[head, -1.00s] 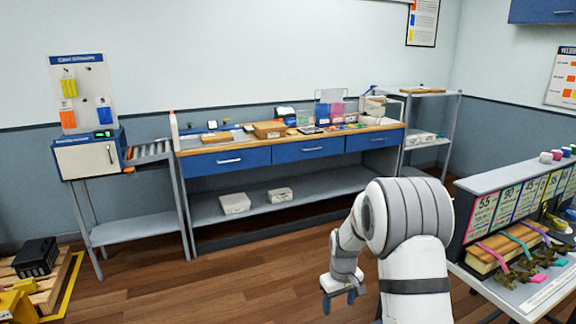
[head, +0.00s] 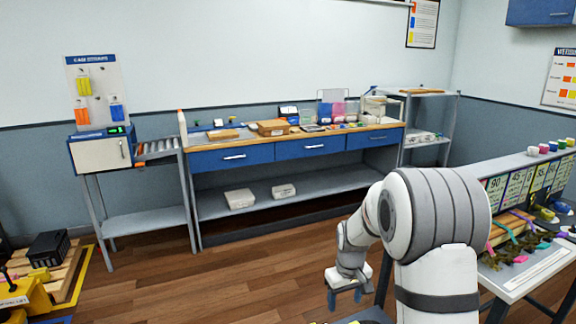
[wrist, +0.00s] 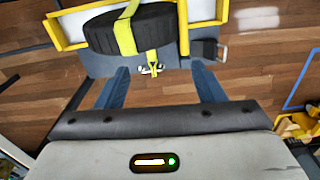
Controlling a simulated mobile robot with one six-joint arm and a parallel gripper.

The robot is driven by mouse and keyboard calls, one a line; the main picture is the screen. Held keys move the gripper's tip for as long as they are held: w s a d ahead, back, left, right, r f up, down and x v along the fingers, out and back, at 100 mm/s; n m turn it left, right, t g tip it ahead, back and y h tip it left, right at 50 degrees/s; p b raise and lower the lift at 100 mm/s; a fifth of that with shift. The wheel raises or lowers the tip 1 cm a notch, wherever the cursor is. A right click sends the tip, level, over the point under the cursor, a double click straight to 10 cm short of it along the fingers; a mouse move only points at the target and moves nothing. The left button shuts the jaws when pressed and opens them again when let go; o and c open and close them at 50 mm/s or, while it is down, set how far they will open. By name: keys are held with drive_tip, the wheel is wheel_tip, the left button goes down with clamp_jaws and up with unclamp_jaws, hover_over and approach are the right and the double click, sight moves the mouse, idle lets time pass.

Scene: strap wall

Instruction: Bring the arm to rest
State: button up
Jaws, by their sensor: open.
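My arm folds down in front of me at the lower right of the head view, and my gripper (head: 344,298) hangs low over the wooden floor. In the wrist view my gripper (wrist: 158,88) shows two blue fingers spread wide apart with nothing held between them. Beyond the fingertips in the wrist view is a black round object (wrist: 128,30) with a yellow strap (wrist: 126,36) across it, on a grey surface with yellow edges. I cannot tell whether the fingers touch that surface.
A workbench (head: 233,157) with blue drawers stands along the back wall. A strap rack (head: 520,190) on a table is close on the right. A pallet (head: 70,275) with a black crate (head: 48,248) lies at lower left. Open floor (head: 210,275) spreads between.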

drive_tip(key=s+r+m+t+b, duration=0.1)
drive_tip(key=s+r, duration=0.4)
drive_tip(key=s, duration=0.8)
drive_tip(key=s+r+m+t+b, duration=0.1)
drive_tip(key=s+r, duration=0.5)
drive_tip(key=s, duration=0.7)
drive_tip(key=shift+m+b, duration=0.45)
drive_tip(key=shift+m, duration=0.55)
drive_tip(key=shift+s+a, duration=0.1)
